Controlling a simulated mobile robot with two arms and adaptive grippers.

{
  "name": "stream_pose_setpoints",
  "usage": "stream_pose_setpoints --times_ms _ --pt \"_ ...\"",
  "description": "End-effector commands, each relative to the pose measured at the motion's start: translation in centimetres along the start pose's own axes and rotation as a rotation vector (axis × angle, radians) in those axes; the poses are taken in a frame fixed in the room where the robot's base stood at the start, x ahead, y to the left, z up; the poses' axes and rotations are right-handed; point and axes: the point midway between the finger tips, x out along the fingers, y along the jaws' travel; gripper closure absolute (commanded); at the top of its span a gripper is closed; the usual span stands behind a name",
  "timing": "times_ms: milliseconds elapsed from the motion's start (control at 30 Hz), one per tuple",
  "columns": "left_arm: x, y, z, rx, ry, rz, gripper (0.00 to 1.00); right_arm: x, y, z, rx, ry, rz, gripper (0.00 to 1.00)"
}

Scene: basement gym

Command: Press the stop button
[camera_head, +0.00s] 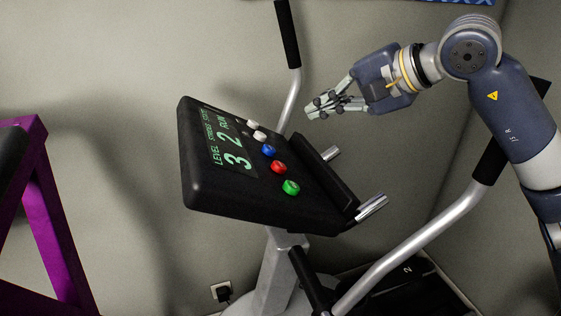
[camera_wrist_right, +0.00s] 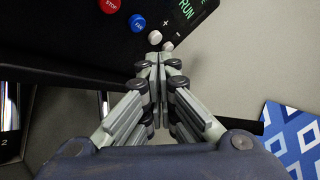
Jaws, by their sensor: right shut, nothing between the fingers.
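The stop button is the red button (camera_head: 278,167) on the black console (camera_head: 225,202) of an exercise machine, between a blue button (camera_head: 268,151) and a green button (camera_head: 291,187). In the right wrist view the red button (camera_wrist_right: 110,5) reads STOP and is cut by the top edge. The blue button (camera_wrist_right: 137,22) is beside it. My right gripper (camera_head: 309,111) is shut and empty. It is above and right of the buttons in the head view, apart from them. In the wrist view its fingertips (camera_wrist_right: 154,58) point toward a white button. My left gripper is not in view.
Two white buttons (camera_head: 256,130) sit beside the blue one. The console display (camera_head: 228,143) reads LEVEL 3, RUN. Handlebars (camera_head: 287,35) rise behind the console and at the right (camera_head: 440,220). A purple frame (camera_head: 48,210) stands at the left.

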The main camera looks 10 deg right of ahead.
Motion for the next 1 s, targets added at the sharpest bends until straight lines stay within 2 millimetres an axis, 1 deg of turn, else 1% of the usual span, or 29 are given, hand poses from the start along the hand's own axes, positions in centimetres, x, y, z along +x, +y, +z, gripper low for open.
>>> stream_pose_setpoints --times_ms 33,100,233,333,500,600,700,800,1000 --pt "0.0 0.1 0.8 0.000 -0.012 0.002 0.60 0.0 0.0 0.0 0.000 0.000 0.000 1.00" --pt "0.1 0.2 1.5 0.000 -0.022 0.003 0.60 0.2 0.1 0.1 0.000 -0.001 0.001 1.00" --pt "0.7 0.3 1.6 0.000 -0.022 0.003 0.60 0.9 0.8 0.6 -0.002 -0.001 0.001 1.00" --pt "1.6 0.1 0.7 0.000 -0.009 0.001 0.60 1.9 1.5 1.2 0.000 -0.003 0.002 1.00" --pt "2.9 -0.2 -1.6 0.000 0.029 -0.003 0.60 3.6 2.8 2.5 0.000 -0.003 0.001 1.00" --pt "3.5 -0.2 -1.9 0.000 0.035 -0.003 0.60 4.5 3.4 3.2 -0.002 -0.002 0.000 1.00" --pt "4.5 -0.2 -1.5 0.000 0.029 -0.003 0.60 5.3 4.0 3.8 -0.001 -0.002 0.000 1.00" --pt "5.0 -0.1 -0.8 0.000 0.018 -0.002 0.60 5.8 4.3 4.1 -0.001 0.000 0.000 1.00" --pt "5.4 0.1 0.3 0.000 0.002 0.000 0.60 6.2 4.5 4.5 0.000 0.000 0.000 1.00"
